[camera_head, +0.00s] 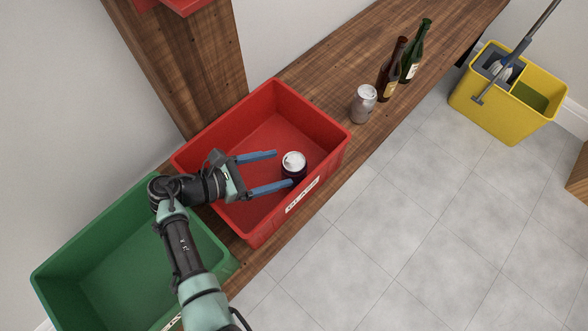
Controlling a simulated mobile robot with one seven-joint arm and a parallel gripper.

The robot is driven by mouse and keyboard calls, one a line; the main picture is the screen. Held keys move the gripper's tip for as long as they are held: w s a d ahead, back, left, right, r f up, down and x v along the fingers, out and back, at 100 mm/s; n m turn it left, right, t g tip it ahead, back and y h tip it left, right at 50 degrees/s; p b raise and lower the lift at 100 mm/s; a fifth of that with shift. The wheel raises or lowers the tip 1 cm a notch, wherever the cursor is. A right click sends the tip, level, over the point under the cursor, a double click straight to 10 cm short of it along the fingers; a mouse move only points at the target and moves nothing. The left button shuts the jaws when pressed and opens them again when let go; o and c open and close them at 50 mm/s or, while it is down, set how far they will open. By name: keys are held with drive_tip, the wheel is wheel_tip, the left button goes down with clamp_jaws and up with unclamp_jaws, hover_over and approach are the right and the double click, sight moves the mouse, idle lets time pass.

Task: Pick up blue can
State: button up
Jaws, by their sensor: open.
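A can (294,168) with a pale silver top and a dark, bluish-purple side stands in the red crate (222,137), towards its right side. It is the only can with a bluish look, though little of its side shows. My gripper (283,169) is open over the crate, pointing right, with its two blue fingers spread. The fingertips reach the near side of the can, one above it and one below it in the picture. The lower finger overlaps the can's lower edge in view. I cannot tell whether they touch.
The red crate's walls surround the can, with a label on the front wall. A silver-grey can (362,105) and two bottles, brown (391,72) and green (415,52), stand on the wooden bench (322,77). An empty green crate (127,262) lies left. A yellow mop bucket (490,112) stands on the floor.

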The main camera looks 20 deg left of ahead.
sight(295, 176)
drive_tip(key=b+x, duration=0.1)
drive_tip(key=x, duration=0.4)
drive_tip(key=shift+f+b, duration=0.1)
drive_tip(key=shift+b, duration=0.2)
drive_tip(key=shift+w+d+f, duration=0.1)
drive_tip(key=shift+w+d, duration=0.2)
drive_tip(key=shift+w, duration=0.05)
drive_tip(key=c, duration=0.6)
